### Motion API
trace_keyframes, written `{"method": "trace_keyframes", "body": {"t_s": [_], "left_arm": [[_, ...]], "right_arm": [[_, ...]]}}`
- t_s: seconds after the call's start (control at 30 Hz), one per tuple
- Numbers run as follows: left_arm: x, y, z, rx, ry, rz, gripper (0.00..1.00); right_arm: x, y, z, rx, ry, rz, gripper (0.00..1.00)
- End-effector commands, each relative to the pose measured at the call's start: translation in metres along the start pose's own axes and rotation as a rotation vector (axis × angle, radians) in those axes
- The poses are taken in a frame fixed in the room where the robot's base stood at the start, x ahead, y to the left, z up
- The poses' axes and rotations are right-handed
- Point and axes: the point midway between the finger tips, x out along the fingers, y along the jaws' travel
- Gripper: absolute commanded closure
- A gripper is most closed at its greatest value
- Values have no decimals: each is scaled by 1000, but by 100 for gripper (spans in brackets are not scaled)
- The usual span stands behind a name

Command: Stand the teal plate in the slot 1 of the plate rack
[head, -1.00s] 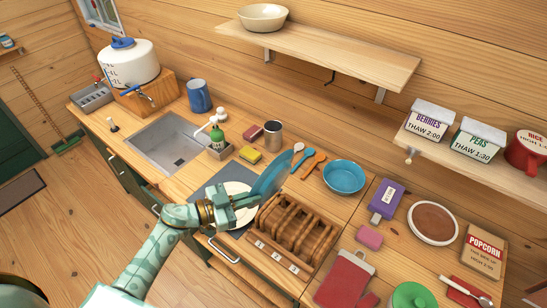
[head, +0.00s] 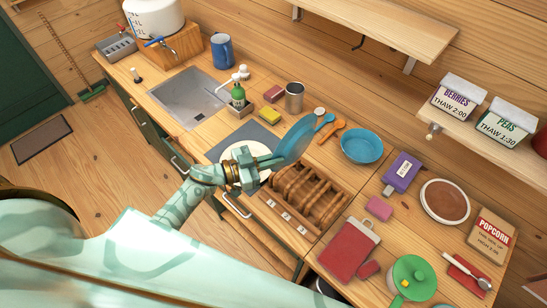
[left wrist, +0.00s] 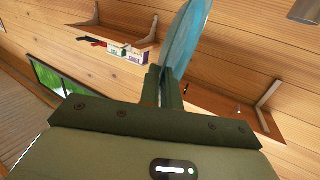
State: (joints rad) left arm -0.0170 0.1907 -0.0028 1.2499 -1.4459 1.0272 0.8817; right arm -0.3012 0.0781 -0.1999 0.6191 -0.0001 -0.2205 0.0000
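My left gripper (head: 264,164) is shut on the edge of the teal plate (head: 296,138) and holds it up on edge, tilted. In the left wrist view the plate (left wrist: 185,40) stands between the two fingers (left wrist: 162,88). The wooden plate rack (head: 318,200) stands on the counter just right of and below the gripper in the head view. Its visible slots look empty. Small labels (head: 286,216) line its front edge; their numbers are too small to read. My right gripper is not in view.
A white plate (head: 235,153) lies on a grey mat (head: 254,131) behind the gripper. A blue bowl (head: 361,146) and several spoons lie behind the rack. A red cutting board (head: 347,262) lies to its right. A shelf (head: 400,35) hangs above.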

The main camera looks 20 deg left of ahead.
Motion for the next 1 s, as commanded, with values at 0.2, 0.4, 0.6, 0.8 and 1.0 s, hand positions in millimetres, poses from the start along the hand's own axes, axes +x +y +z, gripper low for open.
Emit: {"method": "trace_keyframes", "body": {"t_s": [0.2, 0.4, 0.6, 0.8, 1.0], "left_arm": [[2, 1, 27, 0, 2, 1, 100], [4, 1, 48, 1, 2, 1, 100], [5, 2, 69, 3, 2, 0, 100], [7, 3, 90, 1, 1, 1, 100], [8, 3, 106, 1, 2, 0, 100]], "right_arm": [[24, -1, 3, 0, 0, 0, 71], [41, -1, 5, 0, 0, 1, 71], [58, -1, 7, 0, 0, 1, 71], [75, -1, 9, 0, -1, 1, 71], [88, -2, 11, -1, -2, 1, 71]]}}
